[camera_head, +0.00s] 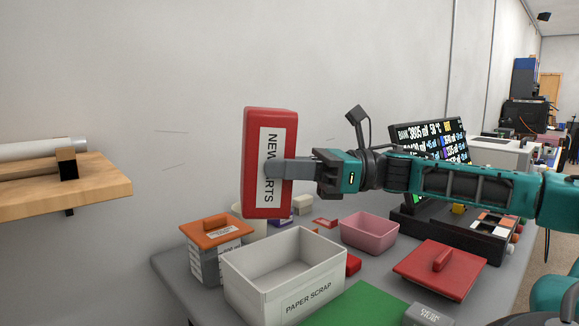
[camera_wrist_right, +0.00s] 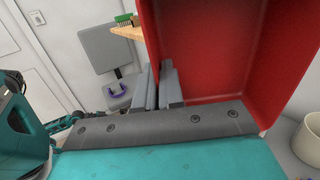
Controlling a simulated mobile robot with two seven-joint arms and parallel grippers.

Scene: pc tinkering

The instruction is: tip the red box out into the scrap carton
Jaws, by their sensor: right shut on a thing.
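The red box (camera_head: 253,150), with a label partly covered by my gripper, is held in the air turned on its side. My right gripper (camera_head: 290,170) is shut on the wall of the red box. In the right wrist view my fingers (camera_wrist_right: 160,88) pinch the wall, and the red inside (camera_wrist_right: 225,50) shows bare where visible. The white scrap carton (camera_head: 245,290), labelled PAPER SCRAP, stands open on the table below the box. The part of its inside that I see looks empty; its near floor is hidden. My left gripper is not in view.
An orange-lidded container (camera_head: 215,230) stands left of the carton. A pink open bin (camera_head: 370,232), a red lid (camera_head: 440,270) and a green mat (camera_head: 360,305) lie to its right. A display (camera_head: 430,138) stands behind my right arm. A wooden shelf (camera_head: 100,185) is at far left.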

